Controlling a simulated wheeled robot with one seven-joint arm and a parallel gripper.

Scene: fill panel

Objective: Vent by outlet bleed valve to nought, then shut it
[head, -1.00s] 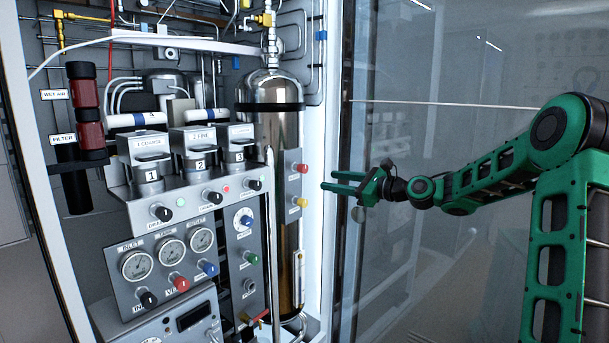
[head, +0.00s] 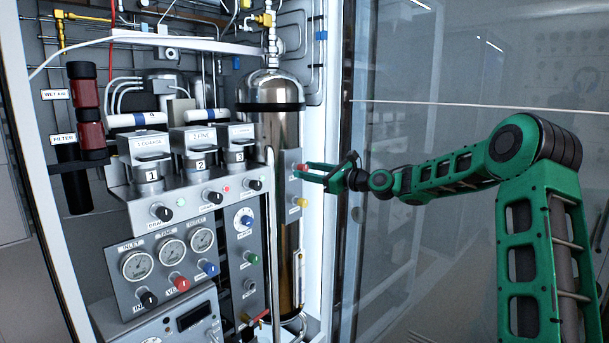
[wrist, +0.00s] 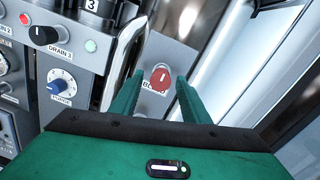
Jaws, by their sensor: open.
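A red knob (head: 299,167) sits at the top of a narrow grey plate in front of the steel cylinder. In the wrist view the red knob (wrist: 161,79) has a white pointer mark and a partly hidden label starting with "BL". My gripper (head: 304,172) is open, its fingertips close to this knob. In the wrist view my gripper (wrist: 160,84) has one green finger on each side of the knob; contact is not clear. The gauge labelled outlet (head: 201,239) is the rightmost of three; its reading is too small to tell.
A curved metal handle (wrist: 126,55) stands just left of my fingers. The drain 3 knob (wrist: 43,35) and a blue knob (wrist: 60,86) are further left. The white cabinet frame (head: 318,230) is on the right.

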